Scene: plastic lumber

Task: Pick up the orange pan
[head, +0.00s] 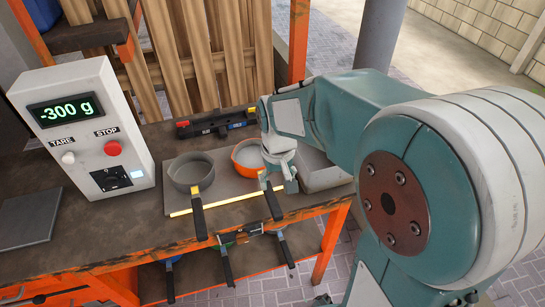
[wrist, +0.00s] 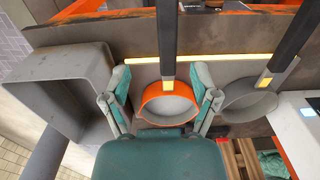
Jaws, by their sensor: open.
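The orange pan (head: 247,156) lies on a grey plate on the workbench, its black handle pointing to the front edge. In the wrist view the orange pan (wrist: 145,104) sits between the two spread fingers of my gripper (wrist: 160,82), with a gap visible on each side. The handle runs up and away from my wrist. In the head view my gripper (head: 279,181) is over the right side of the pan and hides part of it. My gripper is open and holds nothing. Its exact height above the pan is hard to tell.
A grey bin (head: 325,180) is close on the right. A scale display box (head: 85,130) reads -300 g. A black tool (head: 215,122) lies behind; a yellow strip (head: 225,202) crosses in front.

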